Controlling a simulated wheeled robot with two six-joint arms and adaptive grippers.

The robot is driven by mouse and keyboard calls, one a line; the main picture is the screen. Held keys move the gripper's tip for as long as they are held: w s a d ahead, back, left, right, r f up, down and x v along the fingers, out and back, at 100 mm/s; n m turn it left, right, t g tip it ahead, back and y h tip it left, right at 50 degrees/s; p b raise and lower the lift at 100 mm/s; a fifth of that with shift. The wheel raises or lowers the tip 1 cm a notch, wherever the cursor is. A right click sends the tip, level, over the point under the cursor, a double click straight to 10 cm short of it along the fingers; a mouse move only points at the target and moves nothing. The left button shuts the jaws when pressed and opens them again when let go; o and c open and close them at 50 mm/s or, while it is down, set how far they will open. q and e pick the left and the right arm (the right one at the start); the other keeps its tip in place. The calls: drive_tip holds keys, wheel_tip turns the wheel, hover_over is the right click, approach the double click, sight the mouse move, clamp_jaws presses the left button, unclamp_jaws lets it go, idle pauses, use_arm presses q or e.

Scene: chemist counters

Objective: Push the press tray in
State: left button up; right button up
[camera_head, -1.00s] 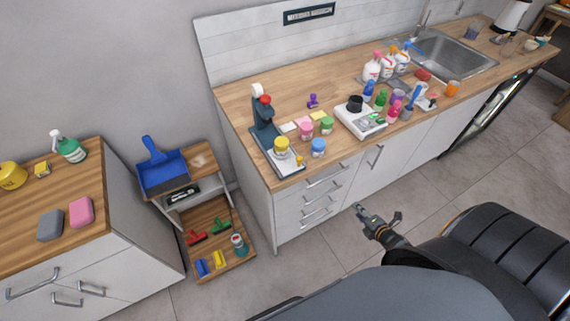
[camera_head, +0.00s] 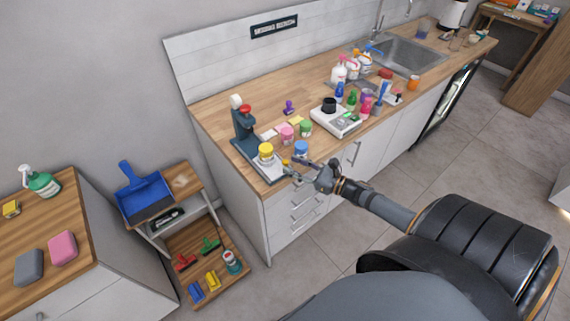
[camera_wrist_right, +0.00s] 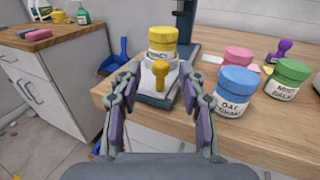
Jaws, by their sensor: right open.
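The dark press (camera_head: 241,124) with a red knob stands at the left end of the long wooden counter. Its pale tray (camera_head: 270,171) sticks out toward the counter's front edge and carries a yellow-lidded jar (camera_head: 266,152). The tray's yellow handle (camera_wrist_right: 158,74) shows in front of the jar in the right wrist view. My right gripper (camera_head: 296,170) is open at the counter's front edge. In the wrist view its fingers (camera_wrist_right: 162,72) stand on either side of the tray's front and handle; I cannot tell whether they touch it. My left gripper is not in view.
A blue-lidded jar (camera_wrist_right: 235,88) stands close to the right finger, with pink (camera_wrist_right: 239,56) and green (camera_wrist_right: 287,78) jars behind it. A white scale (camera_head: 336,120) stands farther right. A low shelf with a blue dustpan (camera_head: 142,190) stands left of the counter.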

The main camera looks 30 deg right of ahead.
sight(285, 161)
drive_tip(key=shift+x, duration=1.9)
drive_tip(key=shift+c, duration=0.4)
clamp_jaws()
